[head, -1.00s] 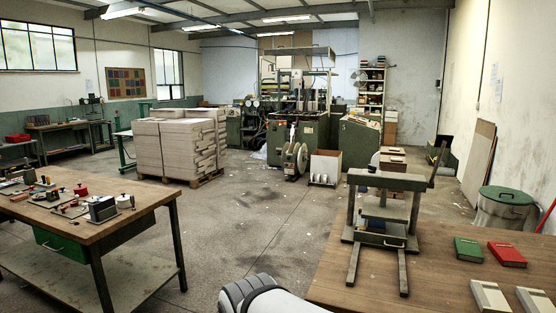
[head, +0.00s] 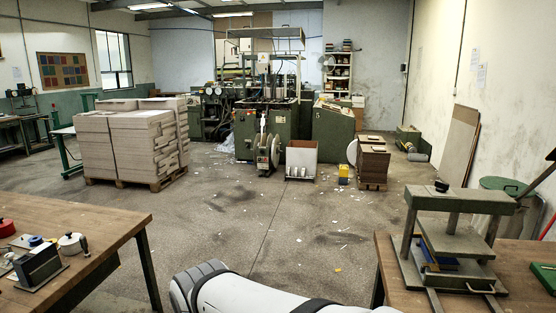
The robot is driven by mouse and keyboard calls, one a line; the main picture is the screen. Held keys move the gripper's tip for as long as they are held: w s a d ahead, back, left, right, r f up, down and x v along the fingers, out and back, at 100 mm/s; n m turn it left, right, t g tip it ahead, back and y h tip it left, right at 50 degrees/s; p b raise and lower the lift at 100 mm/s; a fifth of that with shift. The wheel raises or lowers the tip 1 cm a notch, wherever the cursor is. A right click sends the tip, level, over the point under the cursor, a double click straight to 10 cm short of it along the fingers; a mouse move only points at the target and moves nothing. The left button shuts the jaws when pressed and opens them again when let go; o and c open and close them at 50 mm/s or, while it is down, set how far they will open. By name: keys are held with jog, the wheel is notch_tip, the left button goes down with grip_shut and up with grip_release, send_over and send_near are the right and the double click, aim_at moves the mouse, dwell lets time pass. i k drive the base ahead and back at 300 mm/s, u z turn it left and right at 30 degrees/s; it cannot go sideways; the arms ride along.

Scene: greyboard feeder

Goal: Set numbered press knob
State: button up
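A large green machine (head: 275,125) stands at the back centre, with a reel at its front. The sloped green cabinet (head: 334,130) to its right has a small pale mark like a 5. No knob can be made out on either at this distance. A small green-grey bench press (head: 460,200) stands on the right table, with a black knob (head: 441,186) on top and a blue item inside; I see no number on it. My white arm shows at the bottom centre. My gripper is not in view.
A wooden table (head: 110,222) at left carries pots and small tools. A pallet of grey board stacks (head: 130,140) stands behind it. Brown stacks (head: 373,162) and a yellow item (head: 343,174) lie right of centre. The middle floor is open, with paper scraps.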

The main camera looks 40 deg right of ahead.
aim_at(442, 186)
jog(key=u, duration=0.1)
jog(key=i, duration=1.5)
jog(key=z, duration=3.5)
jog(key=i, duration=1)
jog(key=z, duration=0.05)
